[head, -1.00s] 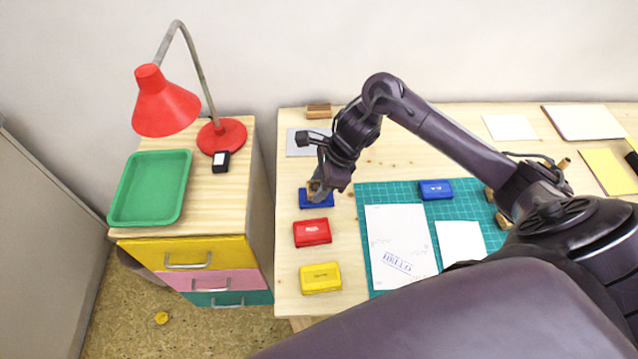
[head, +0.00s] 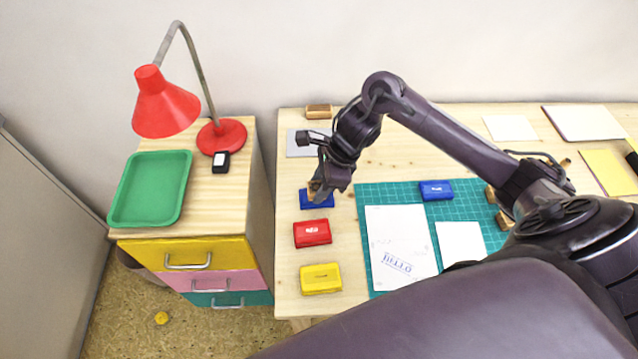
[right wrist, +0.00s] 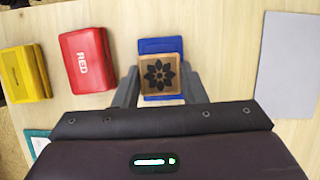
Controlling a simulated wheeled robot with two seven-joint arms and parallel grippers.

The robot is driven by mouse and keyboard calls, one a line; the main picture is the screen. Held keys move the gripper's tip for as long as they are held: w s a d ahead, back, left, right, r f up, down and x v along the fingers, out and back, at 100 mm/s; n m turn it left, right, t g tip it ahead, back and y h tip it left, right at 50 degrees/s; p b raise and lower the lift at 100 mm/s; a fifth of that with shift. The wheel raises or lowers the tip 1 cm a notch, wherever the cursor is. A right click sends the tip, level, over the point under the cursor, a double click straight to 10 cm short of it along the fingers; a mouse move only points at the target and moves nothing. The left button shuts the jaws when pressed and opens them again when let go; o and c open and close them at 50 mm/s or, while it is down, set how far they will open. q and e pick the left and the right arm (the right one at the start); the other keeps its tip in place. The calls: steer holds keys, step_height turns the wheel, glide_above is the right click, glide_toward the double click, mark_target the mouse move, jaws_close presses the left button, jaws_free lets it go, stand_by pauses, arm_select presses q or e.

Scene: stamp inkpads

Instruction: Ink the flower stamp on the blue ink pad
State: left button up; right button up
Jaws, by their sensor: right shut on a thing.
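The flower stamp (right wrist: 161,74) is a small wooden block with a dark flower on its top face. My right gripper (head: 316,191) is shut on it, with one finger at each side in the right wrist view (right wrist: 161,92). The blue ink pad (head: 323,203) lies at the left part of the table, directly below the stamp. It also shows in the right wrist view (right wrist: 160,45), partly covered by the stamp. The stamp's underside is hidden, so I cannot tell whether it touches the pad. My left gripper is not in view.
A red ink pad (head: 312,233) and a yellow one (head: 321,279) sit nearer the front. A grey sheet (head: 297,149) lies behind. The green mat (head: 377,287) holds papers and another blue box (head: 436,190). A cabinet with a green tray (head: 150,188) stands left.

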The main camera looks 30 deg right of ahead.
steer(key=shift+r, duration=0.35)
steer(key=shift+w, duration=0.1)
steer(key=shift+r+p, duration=1.85)
steer(key=shift+r, duration=0.95)
